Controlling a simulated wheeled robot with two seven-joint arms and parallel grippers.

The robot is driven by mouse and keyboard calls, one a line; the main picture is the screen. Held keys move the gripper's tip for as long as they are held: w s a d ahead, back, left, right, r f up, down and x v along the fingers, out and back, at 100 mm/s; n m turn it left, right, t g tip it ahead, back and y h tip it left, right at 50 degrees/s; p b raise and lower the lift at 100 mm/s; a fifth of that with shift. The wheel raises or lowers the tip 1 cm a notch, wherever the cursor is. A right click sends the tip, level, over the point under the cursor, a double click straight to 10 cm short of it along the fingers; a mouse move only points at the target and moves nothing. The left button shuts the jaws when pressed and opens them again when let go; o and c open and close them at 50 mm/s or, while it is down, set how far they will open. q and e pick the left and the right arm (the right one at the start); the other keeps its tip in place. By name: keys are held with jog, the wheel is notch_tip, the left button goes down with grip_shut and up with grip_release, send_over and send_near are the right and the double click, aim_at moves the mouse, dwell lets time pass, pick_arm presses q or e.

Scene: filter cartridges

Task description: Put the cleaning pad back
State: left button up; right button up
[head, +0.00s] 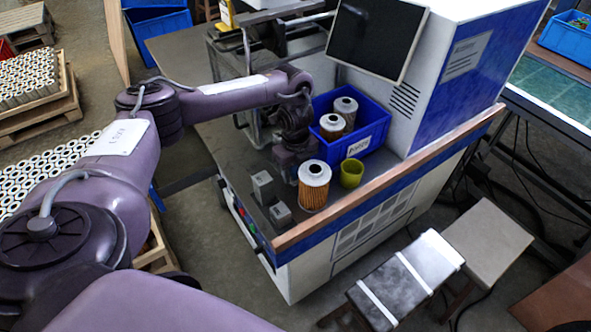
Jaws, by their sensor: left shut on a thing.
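My left gripper (291,176) reaches down to the machine's dark worktop, just left of and behind an orange pleated filter cartridge (314,186) with a white top. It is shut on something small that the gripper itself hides. I take it for the cleaning pad, as no pad shows elsewhere, but I cannot make out its shape. Two small grey blocks, one farther back (262,187) and one nearer (280,215), stand on the worktop left of the cartridge. My right gripper is not in view.
A blue bin (375,132) with two cartridges, one at the back (345,112) and one in front (332,127), stands behind the gripper. A yellow-green cup (351,174) stands right of the orange cartridge. A dark monitor (376,38) overhangs the bin. The worktop's front edge (340,204) is close.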

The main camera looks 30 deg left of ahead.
aim_at(296, 167)
pick_arm(q)
jog(key=shift+f, duration=0.15)
jog(key=o, duration=1)
notch_tip(296, 167, up, 3)
jog(key=shift+r, duration=0.2)
notch_tip(296, 167, up, 9)
jog(key=p, duration=0.2)
jog(key=shift+p, duration=0.4)
